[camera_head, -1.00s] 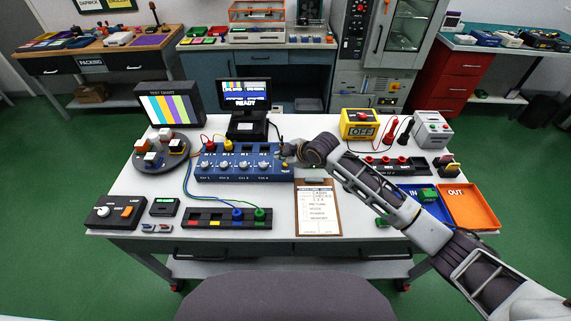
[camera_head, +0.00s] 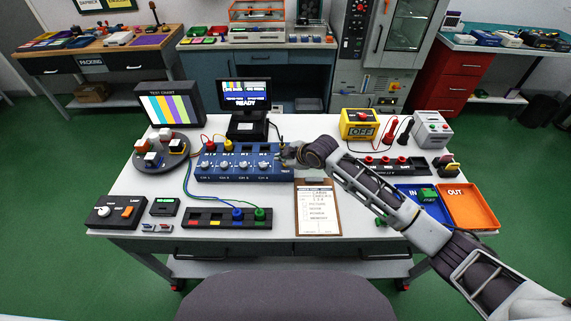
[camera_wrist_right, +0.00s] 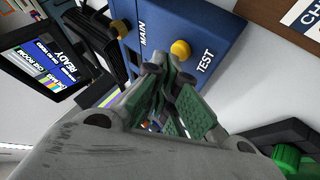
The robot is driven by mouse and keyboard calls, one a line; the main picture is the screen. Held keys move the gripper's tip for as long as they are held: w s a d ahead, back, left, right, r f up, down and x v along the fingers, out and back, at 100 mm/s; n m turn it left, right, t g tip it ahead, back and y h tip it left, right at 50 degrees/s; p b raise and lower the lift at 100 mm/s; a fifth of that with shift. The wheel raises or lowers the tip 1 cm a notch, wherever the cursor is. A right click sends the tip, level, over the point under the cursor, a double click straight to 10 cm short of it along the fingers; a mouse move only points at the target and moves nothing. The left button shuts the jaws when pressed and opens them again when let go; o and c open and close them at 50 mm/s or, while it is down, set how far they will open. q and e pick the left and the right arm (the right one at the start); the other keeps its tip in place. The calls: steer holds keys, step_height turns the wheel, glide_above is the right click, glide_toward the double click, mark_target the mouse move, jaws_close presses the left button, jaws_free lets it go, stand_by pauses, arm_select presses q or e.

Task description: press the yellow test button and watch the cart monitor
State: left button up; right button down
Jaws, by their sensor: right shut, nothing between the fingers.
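The yellow test button (camera_wrist_right: 181,49) sticks out of the blue panel beside the word TEST in the right wrist view. The panel belongs to the blue box (camera_head: 243,176) on the white cart. My right gripper (camera_head: 285,153) is at the right end of this box. In the wrist view its closed fingertips (camera_wrist_right: 168,68) are just short of the button or at it; I cannot tell whether they touch. Nothing is between the fingers. The cart monitor (camera_head: 245,95) stands behind the box, showing colour bars and READY; it also shows in the wrist view (camera_wrist_right: 42,65). My left gripper is not in view.
A clipboard (camera_head: 318,210) lies right of the blue box, below my right arm. A yellow meter reading OFF (camera_head: 360,124) stands behind the arm. A TEST CHART screen (camera_head: 171,106) and a round turntable (camera_head: 178,161) are at left. Another yellow knob (camera_wrist_right: 119,28) sits beside MAIN.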

steer(key=shift+f, duration=0.45)
stand_by(0.8)
steer(key=shift+r, duration=0.2)
steer(key=shift+r+p, duration=0.75)
steer(key=shift+p, duration=0.2)
steer(key=shift+r+p, duration=2.45)
steer(key=shift+r, duration=0.1)
steer(key=shift+f, duration=0.1)
